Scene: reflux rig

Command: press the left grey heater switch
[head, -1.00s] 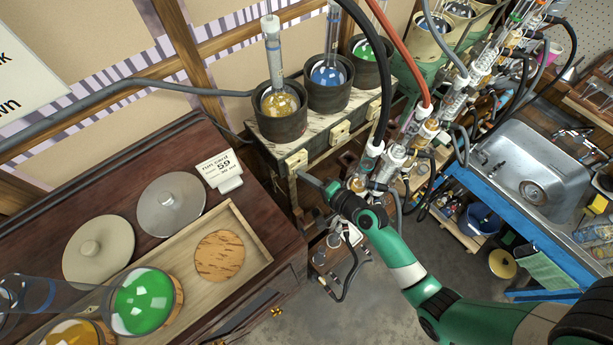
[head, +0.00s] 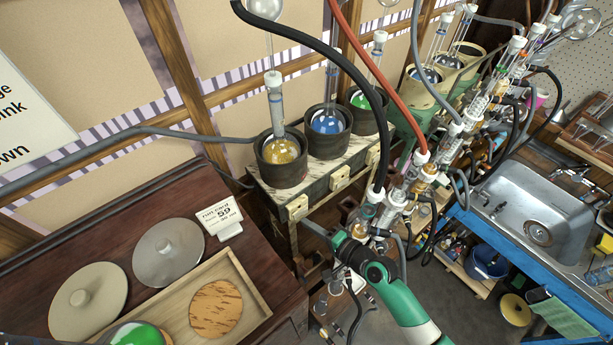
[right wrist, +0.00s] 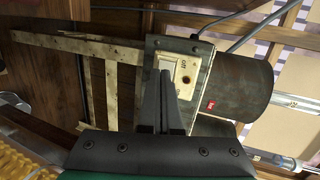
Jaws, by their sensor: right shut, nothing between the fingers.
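The left grey heater (head: 282,172) holds a flask of amber liquid. Its cream switch plate (head: 298,207) is on the front of the bench under it. In the right wrist view the switch plate (right wrist: 189,74) shows a pale rocker and small lettering, partly hidden behind my fingers. My right gripper (head: 307,224) is shut and empty, its tips right at the switch. In the right wrist view the shut fingertips (right wrist: 167,72) overlap the rocker; I cannot tell whether they touch it. My left gripper is not in view.
Two more grey heaters, with blue (head: 328,131) and green (head: 363,105) flasks, stand to the right, with their own switches. Black (head: 335,62) and red (head: 375,62) hoses arch nearby. A wooden tray (head: 262,300) and discs lie on the cabinet at left. A sink (head: 532,205) is at right.

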